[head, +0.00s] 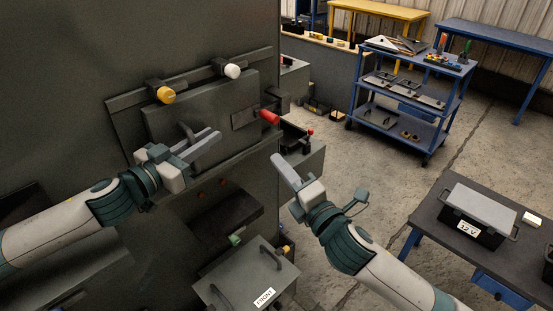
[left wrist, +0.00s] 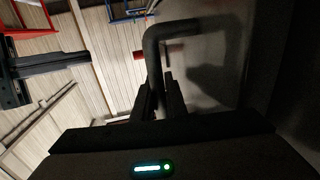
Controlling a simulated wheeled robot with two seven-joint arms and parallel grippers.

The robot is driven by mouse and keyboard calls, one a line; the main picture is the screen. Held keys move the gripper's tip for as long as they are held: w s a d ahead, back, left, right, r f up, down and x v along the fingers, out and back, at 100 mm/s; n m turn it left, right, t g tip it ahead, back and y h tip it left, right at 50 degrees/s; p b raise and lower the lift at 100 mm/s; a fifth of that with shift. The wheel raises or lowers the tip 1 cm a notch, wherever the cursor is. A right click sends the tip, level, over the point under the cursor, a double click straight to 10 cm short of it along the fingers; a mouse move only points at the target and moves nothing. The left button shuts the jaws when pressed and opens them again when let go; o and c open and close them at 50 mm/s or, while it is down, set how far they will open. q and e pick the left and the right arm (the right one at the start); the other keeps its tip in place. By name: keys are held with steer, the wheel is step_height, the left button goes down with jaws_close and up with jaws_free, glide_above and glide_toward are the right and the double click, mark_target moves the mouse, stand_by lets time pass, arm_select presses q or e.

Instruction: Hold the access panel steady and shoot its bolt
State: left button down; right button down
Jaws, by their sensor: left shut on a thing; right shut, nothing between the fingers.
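The access panel (head: 215,100) is a dark grey plate standing in the opening of the large cabinet. My left gripper (head: 207,143) is shut on the panel's handle (head: 186,129). In the left wrist view, the bent dark handle (left wrist: 172,30) passes between the closed fingers (left wrist: 163,95). The bolt (head: 246,117) sits at the panel's right edge, with a red grip (head: 270,117) pointing right; a small red piece shows in the left wrist view (left wrist: 139,55). My right gripper (head: 278,163) is shut and empty, below the red grip and apart from it.
A yellow knob (head: 166,95) and a white knob (head: 232,71) sit along the panel's top edge. A dark table with a 12 V box (head: 482,210) stands right. Open floor and a blue cart (head: 410,95) lie beyond.

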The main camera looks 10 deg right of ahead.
stand_by(0.3)
arm_select(q)
steer(key=c, duration=1.7)
jaws_free()
steer(key=v, duration=1.2)
